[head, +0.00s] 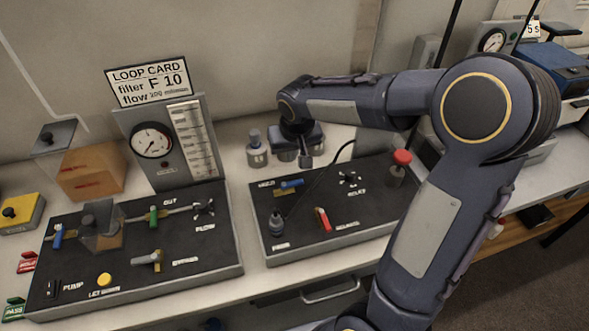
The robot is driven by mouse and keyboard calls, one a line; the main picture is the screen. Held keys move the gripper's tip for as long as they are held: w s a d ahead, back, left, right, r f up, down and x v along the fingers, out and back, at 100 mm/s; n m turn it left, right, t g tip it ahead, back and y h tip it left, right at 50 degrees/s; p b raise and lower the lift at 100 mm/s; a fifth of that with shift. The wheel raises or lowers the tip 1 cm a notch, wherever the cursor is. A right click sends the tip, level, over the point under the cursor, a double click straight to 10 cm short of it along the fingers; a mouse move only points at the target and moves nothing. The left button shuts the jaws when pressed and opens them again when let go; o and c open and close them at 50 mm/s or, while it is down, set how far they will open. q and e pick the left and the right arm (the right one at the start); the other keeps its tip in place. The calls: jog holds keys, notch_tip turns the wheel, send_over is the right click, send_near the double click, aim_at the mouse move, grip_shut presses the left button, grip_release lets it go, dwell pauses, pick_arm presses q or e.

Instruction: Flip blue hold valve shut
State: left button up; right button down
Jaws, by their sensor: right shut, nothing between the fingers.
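A blue valve lever (289,184) lies roughly sideways on the right black panel (350,240), near its back left corner, beside a small blurred label. Another blue lever (57,236) stands at the left end of the left black panel (190,268). My right gripper (306,160) reaches over from the right, pointing down just behind the right panel's back edge. It is shut and empty, a little behind and to the right of the blue lever, apart from it in the picture. My left gripper is out of view.
A red lever (322,219), a dark fitting with a cable (277,224) and a red-topped knob (401,158) stand on the right panel. Metal cylinders (257,150) sit behind it. The gauge stand (165,150) and loop card (147,82) rise behind the left panel.

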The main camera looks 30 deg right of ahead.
aim_at(292, 184)
jog(key=x, duration=0.4)
jog(key=s, duration=0.2)
jog(key=s+a+p, duration=0.1)
jog(key=shift+s, duration=0.35)
